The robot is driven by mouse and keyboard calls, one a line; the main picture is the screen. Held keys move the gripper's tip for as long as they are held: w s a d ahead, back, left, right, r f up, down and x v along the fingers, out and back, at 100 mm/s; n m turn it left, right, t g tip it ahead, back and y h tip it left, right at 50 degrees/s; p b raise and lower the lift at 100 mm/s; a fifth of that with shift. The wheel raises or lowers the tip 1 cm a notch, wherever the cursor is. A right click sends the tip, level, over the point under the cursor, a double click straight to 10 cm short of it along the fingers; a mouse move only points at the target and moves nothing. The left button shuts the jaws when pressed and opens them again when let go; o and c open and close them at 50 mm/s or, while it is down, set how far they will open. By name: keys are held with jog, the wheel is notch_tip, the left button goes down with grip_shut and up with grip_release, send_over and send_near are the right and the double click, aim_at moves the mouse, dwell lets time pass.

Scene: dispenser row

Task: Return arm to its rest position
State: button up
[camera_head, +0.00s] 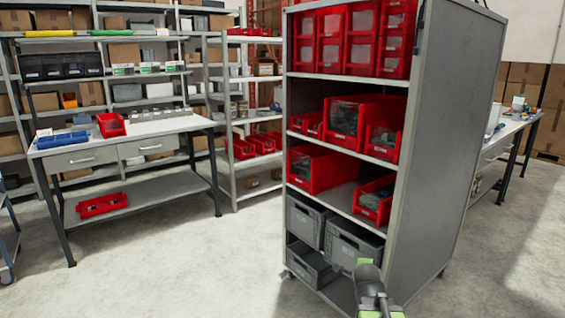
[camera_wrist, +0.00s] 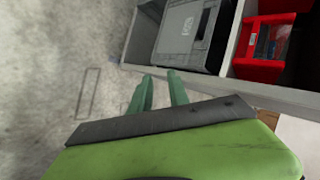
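My gripper (camera_head: 365,262) is at the bottom of the head view, in front of the lower right side of the grey shelf unit. In the wrist view its two green fingers (camera_wrist: 161,76) stand a little apart with nothing between them. The gripper touches nothing that I can see. Part of my arm (camera_head: 371,290) shows below it, and the rest is out of frame.
The tall grey shelf unit (camera_head: 437,150) holds red bins (camera_head: 313,170) and grey crates (camera_head: 352,246). A grey crate (camera_wrist: 178,38) and a red bin (camera_wrist: 262,68) appear beyond the fingers. A workbench (camera_head: 136,190) stands left. The floor (camera_head: 170,270) between is clear.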

jog(key=s+a+f+n+g+y, duration=0.1)
jog(key=s+a+f+n+g, duration=0.1)
jog(key=s+a+n, duration=0.3)
jog(key=a+f+n+g+y, duration=0.1)
jog(key=a+f+n, duration=0.2)
jog(key=a, duration=0.5)
jog(key=s+a+f+n+g+y, duration=0.1)
jog(key=s+a+f+n+g, duration=0.15)
jog(key=s+n+g, duration=0.65)
notch_tip(320, 180, up, 22)
jog(key=s+n+t+p, duration=0.2)
jog(key=n+t+p, duration=0.1)
jog(key=p, duration=1.8)
jog(key=shift+d+f+n+p, duration=0.2)
jog(key=shift+n+p, duration=0.2)
jog(key=shift+n, duration=0.3)
